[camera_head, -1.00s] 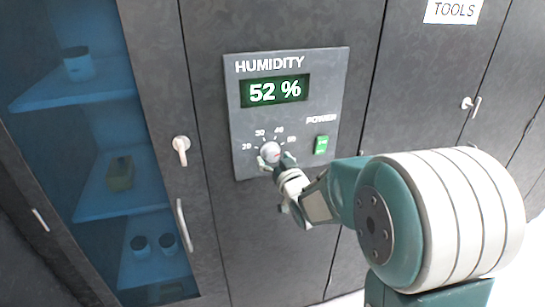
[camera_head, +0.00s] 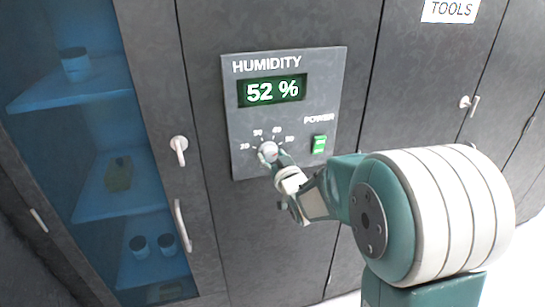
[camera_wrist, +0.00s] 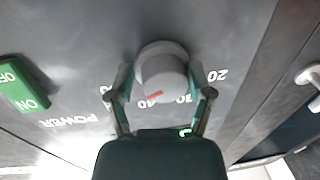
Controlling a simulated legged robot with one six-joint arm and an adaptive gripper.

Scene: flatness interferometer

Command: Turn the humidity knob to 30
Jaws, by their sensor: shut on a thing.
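The round grey humidity knob (camera_head: 268,149) sits on the grey control panel (camera_head: 240,130), below a green display (camera_head: 272,90) reading 52 %. In the wrist view the knob (camera_wrist: 162,60) has a red pointer mark (camera_wrist: 154,96), which lies close to the 40 label. The 20, 30 and 40 labels show there, upside down; the label beyond 40 is partly covered by a finger. My gripper (camera_head: 270,157) is at the knob; in the wrist view its two fingers (camera_wrist: 160,80) are shut on the knob from both sides.
A green power switch (camera_head: 319,144) is right of the knob on the panel. A glass-fronted cabinet (camera_head: 70,130) with blue shelves stands at the left, with a lever handle (camera_head: 179,146) beside it. Dark cabinet doors, one with a TOOLS sign (camera_head: 450,10), are at the right.

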